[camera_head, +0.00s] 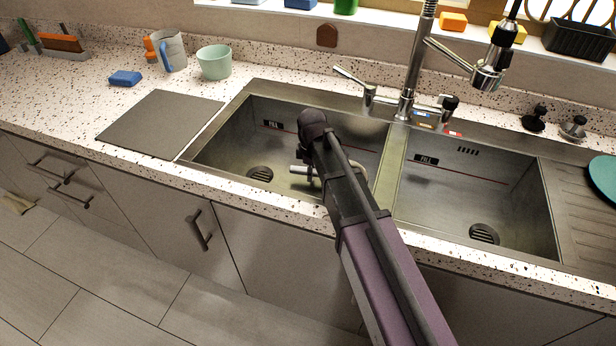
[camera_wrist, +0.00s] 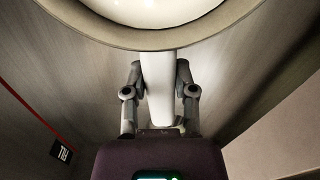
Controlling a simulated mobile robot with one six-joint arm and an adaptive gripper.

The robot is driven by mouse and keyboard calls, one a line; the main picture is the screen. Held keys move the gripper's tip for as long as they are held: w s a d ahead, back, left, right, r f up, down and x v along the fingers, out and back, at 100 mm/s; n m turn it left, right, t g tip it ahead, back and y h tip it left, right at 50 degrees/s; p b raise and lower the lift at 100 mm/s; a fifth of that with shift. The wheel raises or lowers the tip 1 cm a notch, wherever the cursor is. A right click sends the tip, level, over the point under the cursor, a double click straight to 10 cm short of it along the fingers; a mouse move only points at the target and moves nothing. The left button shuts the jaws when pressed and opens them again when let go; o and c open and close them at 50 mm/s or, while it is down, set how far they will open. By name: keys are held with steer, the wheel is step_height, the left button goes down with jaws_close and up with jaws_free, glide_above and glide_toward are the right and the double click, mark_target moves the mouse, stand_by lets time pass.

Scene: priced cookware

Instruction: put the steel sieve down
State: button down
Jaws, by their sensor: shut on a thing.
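The steel sieve (camera_wrist: 110,32) shows in the wrist view as a round rim with a bright inside, cut off by the top edge. Its pale handle (camera_wrist: 158,85) runs down from the rim between the two fingers of my gripper (camera_wrist: 158,75), which is shut on it. In the head view my arm reaches into the left sink basin (camera_head: 230,140) and hides most of the gripper and the sieve. I cannot tell whether the sieve touches the basin floor.
The right basin (camera_head: 460,190) is empty, with a divider (camera_head: 393,165) between the two. A tall tap (camera_head: 415,70) stands behind them. A grey board (camera_head: 160,122), a blue sponge (camera_head: 125,78), a jug (camera_head: 173,52) and a green cup (camera_head: 214,62) are at left.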

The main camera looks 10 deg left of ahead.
steer(key=shift+f, duration=0.15)
steer(key=shift+c, duration=2.1)
jaws_free()
steer(key=shift+r, duration=0.2)
step_height(320, 180, up, 12)
steer(key=p, duration=1.2)
steer(key=shift+f, duration=0.2)
